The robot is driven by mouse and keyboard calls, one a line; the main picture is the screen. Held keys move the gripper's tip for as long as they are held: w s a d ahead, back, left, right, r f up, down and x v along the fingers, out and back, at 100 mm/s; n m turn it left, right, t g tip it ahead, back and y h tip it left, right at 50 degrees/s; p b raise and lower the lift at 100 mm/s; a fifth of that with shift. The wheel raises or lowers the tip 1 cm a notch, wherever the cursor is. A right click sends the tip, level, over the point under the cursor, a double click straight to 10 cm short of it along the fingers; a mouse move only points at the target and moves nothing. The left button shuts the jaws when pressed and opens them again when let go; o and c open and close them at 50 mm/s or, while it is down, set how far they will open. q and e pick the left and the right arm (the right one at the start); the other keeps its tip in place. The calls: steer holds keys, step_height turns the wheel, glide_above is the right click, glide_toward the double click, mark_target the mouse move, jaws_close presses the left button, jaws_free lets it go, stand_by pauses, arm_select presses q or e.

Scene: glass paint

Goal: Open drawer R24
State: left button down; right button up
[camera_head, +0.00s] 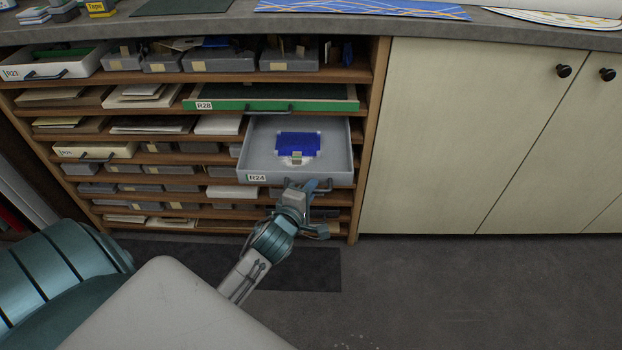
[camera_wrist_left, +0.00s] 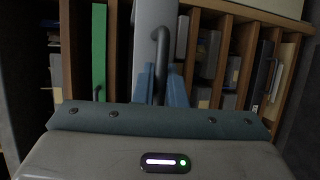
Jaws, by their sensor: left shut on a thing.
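The grey drawer R24 (camera_head: 262,167) stands pulled out of the shelf unit in the head view, its label at the left of its front. A blue item (camera_head: 298,144) and a small pale item lie inside it. My left gripper (camera_head: 303,186) is at the drawer's front and shut on its dark bar handle (camera_head: 322,187). In the left wrist view, the fingers (camera_wrist_left: 160,84) close around the handle (camera_wrist_left: 160,50), which stands out from the grey drawer front (camera_wrist_left: 150,20). My right gripper is not in view.
Green drawer R28 (camera_head: 225,104) sits just above, sticking out a little. Drawer R23 (camera_head: 52,72) sticks out at the upper left. Several grey bins and stacks of paper fill the shelves. Cream cupboard doors (camera_head: 470,130) stand to the right. The floor (camera_head: 450,290) in front is clear.

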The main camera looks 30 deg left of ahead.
arm_select(q)
steer(key=shift+s+d, duration=0.45)
steer(key=shift+s, duration=0.3)
steer(key=shift+s+d, duration=0.45)
steer(key=shift+s, duration=0.3)
steer(key=shift+s+d, duration=0.45)
steer(key=shift+s, duration=0.3)
steer(key=c, duration=1.5)
jaws_free()
steer(key=shift+b+v, duration=0.4)
steer(key=shift+v, duration=5)
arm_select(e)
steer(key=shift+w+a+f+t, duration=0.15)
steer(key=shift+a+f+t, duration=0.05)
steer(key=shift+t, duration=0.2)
